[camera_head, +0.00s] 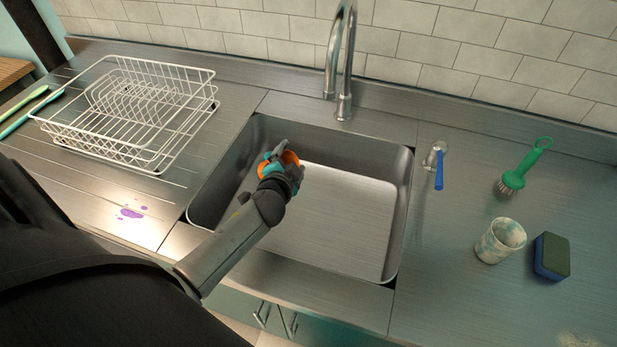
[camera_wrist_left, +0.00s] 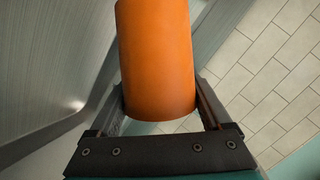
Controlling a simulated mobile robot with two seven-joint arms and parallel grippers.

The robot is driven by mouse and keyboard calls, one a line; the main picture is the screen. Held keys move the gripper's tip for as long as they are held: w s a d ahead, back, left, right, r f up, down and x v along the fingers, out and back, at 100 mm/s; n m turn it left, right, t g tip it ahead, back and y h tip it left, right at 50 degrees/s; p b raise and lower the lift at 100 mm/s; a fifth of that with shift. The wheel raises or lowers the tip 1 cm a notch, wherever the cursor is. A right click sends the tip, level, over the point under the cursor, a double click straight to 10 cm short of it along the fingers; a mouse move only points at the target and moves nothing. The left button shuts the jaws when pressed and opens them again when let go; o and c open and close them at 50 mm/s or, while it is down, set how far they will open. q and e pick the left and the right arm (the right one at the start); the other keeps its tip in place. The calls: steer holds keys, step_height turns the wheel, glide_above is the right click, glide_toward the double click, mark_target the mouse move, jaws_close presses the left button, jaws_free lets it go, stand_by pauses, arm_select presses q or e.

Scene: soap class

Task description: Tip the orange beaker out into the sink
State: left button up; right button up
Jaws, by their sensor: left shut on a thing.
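The orange beaker (camera_head: 290,157) is in my left gripper (camera_head: 279,160), over the left part of the sink (camera_head: 400,215). In the head view the gripper hides most of the beaker, so its tilt and contents cannot be told. In the left wrist view the beaker (camera_wrist_left: 157,60) is a plain orange cylinder between the two fingers (camera_wrist_left: 165,108), which are shut on it. The sink is a steel basin with a pale, bare floor. My right gripper is in neither view.
A chrome tap (camera_head: 343,60) stands behind the sink. A white dish rack (camera_head: 130,110) is at left, near a purple spill (camera_head: 130,213). At right are a blue-handled tool (camera_head: 438,168), a green brush (camera_head: 522,168), a mottled cup (camera_head: 500,241) and a sponge (camera_head: 552,257).

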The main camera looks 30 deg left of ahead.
mark_target(265, 162)
arm_select(q)
steer(key=shift+s+a+f+n+h+p, duration=0.2)
steer(key=shift+a+f+n+h+p, duration=0.15)
steer(key=shift+n+h, duration=0.45)
steer(key=a+n, duration=0.1)
steer(key=a, duration=0.1)
steer(key=s+a+f+n+t+h, duration=0.1)
steer(key=shift+a+n, duration=0.15)
steer(key=shift+n, duration=0.15)
steer(key=shift+s+a+f+n+t+h+b, duration=0.1)
steer(key=shift+a+f+n+t+h+b, duration=0.1)
steer(key=shift+a+n+h, duration=0.15)
steer(key=shift+s+a+f+n+t+h+b, duration=0.15)
steer(key=shift+a+n+h, duration=0.1)
steer(key=shift+a+n, duration=0.15)
steer(key=shift+s+a+f+n+b, duration=0.15)
steer(key=shift+a+n+b, duration=0.3)
steer(key=shift+a+n, duration=0.2)
